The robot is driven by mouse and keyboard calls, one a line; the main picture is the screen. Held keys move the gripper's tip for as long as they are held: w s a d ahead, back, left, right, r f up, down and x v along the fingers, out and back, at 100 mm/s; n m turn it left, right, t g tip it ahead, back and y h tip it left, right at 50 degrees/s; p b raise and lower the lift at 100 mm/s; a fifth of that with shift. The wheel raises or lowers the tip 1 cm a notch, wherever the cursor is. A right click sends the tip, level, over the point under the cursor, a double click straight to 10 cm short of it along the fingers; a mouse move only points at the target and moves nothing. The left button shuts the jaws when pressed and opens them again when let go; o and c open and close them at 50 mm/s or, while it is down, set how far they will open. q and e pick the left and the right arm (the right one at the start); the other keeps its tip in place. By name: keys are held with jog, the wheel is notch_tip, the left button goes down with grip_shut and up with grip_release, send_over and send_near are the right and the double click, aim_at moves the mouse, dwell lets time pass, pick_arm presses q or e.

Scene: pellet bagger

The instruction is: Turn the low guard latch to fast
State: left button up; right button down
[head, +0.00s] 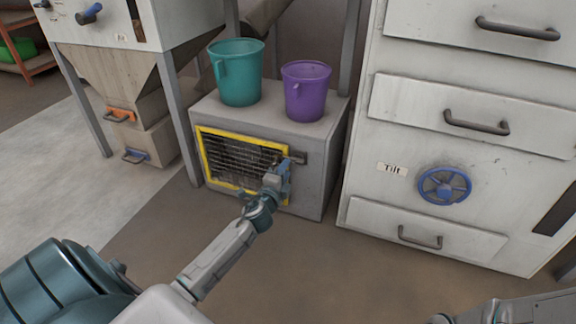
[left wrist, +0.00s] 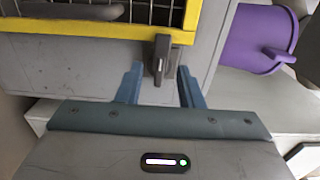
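The low guard (head: 203,160) is a dark mesh panel in a yellow frame on the front of a grey box. The guard latch (head: 299,157) is a small dark lever beside the frame's right edge. In the left wrist view the latch (left wrist: 161,58) reaches from the yellow frame toward my fingers. My left gripper (head: 284,168) is at the latch and partly hides it. In the left wrist view its two blue fingers (left wrist: 160,80) are apart, one on each side of the latch's free end, with visible gaps.
A teal bucket (head: 237,73) and a purple bucket (head: 306,90) stand on the grey box (head: 318,190). A tall cabinet with drawers (head: 470,75) and a blue wheel (head: 445,186) stands at right. A hopper (head: 115,75) stands at left. The floor before the box is clear.

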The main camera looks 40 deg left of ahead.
pick_arm(q)
jog(key=v, duration=0.7)
jog(key=shift+s, duration=0.2)
jog(key=shift+d+p, duration=0.1)
jog(key=shift+p, duration=0.2)
